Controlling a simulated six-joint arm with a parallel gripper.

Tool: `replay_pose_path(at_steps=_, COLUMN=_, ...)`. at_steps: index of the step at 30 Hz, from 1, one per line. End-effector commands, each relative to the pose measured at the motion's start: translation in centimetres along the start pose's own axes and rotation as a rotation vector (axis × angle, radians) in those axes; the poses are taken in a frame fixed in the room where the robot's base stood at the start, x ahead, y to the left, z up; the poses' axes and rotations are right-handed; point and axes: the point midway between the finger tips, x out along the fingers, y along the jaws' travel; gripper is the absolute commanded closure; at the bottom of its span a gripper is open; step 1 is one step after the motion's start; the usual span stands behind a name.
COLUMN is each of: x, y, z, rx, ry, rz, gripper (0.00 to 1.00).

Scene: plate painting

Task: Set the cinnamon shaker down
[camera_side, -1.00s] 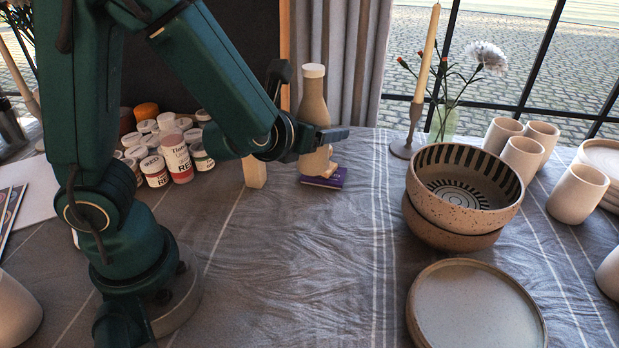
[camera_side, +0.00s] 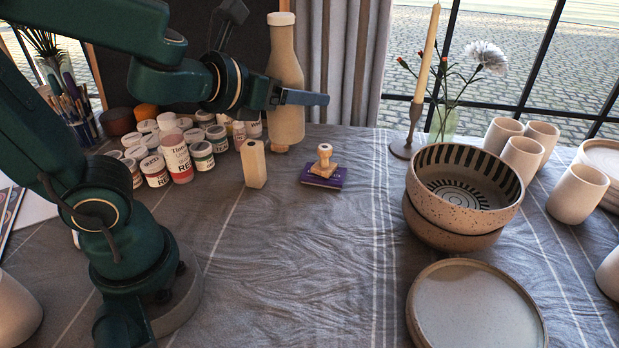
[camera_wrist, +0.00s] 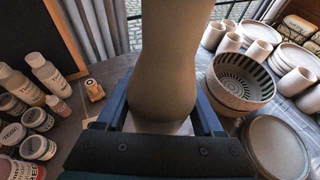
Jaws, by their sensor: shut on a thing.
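A tall tan bottle (camera_side: 285,70) with a pale cap is between the fingers of my gripper (camera_side: 303,98) in the side view. No label shows on it, so I cannot tell whether it is the cinnamon shaker. It is upright at the back of the table, left of the wooden stamp. Whether its base touches the cloth is not clear. In the wrist view the bottle (camera_wrist: 168,60) fills the middle, with the blue fingers of my gripper (camera_wrist: 163,112) closed on either side of it.
A wooden stamp (camera_side: 324,158) on a purple pad (camera_side: 325,180) and a pale block (camera_side: 253,165) stand in front. Several paint jars (camera_side: 155,170) are to the left. A candle holder (camera_side: 405,145) and stacked bowls (camera_side: 455,240) are to the right. The front middle cloth is clear.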

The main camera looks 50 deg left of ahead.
Motion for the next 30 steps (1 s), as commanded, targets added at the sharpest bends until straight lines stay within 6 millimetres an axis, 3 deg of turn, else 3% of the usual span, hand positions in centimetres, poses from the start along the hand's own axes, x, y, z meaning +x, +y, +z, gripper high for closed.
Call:
replay_pose_path(at_steps=7, x=0.9, y=1.8, z=0.9, rx=-0.074, ry=0.003, rz=0.194, gripper=1.0)
replay_pose_path(at_steps=14, x=1.7, y=5.0, z=-0.1, rx=-0.199, ry=0.006, rz=0.509, gripper=1.0)
replay_pose_path(at_steps=23, x=0.3, y=8.5, z=-4.1, rx=-0.405, ry=0.0, rz=1.003, gripper=1.0)
replay_pose_path(at_steps=30, x=-2.9, y=9.2, z=-8.9, rx=-0.604, ry=-0.004, rz=1.482, gripper=1.0)
